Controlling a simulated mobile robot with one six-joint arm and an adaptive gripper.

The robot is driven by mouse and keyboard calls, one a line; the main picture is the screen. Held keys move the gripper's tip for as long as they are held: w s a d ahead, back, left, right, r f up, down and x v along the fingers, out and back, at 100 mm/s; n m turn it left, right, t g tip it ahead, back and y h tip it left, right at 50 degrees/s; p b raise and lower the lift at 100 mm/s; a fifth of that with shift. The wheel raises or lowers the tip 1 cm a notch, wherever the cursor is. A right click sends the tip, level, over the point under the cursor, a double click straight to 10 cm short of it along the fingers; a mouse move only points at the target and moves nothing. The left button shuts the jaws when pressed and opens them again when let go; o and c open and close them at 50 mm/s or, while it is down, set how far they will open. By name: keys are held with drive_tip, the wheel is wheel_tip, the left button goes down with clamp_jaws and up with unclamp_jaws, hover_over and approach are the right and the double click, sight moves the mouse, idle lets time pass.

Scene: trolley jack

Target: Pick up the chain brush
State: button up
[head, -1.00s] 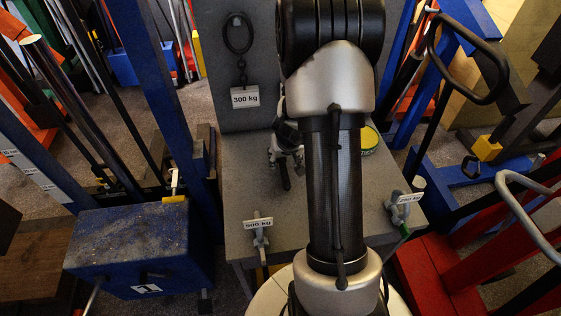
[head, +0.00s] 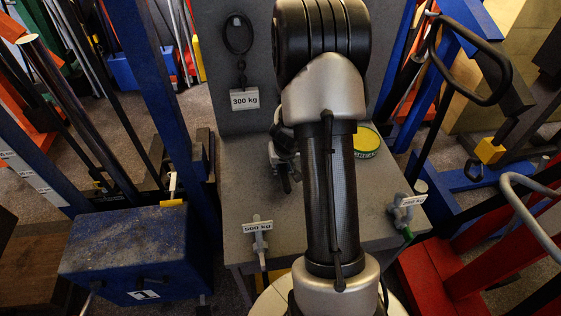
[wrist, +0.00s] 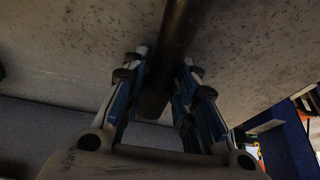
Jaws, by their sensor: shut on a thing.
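In the wrist view a dark, round, rod-like thing, which I take to be the chain brush (wrist: 176,35), lies between the two fingers of my gripper (wrist: 163,62). The fingers are closed on it from both sides. Its near end shows between the fingers, and its far end runs out of the top of the picture. In the head view my gripper (head: 284,165) is mostly hidden behind my arm, over the grey bench. The brush cannot be made out clearly there.
The grey bench (head: 235,205) has an upright back panel with a hanging ring and a "300 kg" tag (head: 244,99). A yellow-topped tin (head: 367,140) stands right of my arm. Labelled clamps (head: 258,238) sit near the front. Blue (head: 140,245) and red equipment flanks the bench.

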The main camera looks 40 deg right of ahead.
clamp_jaws()
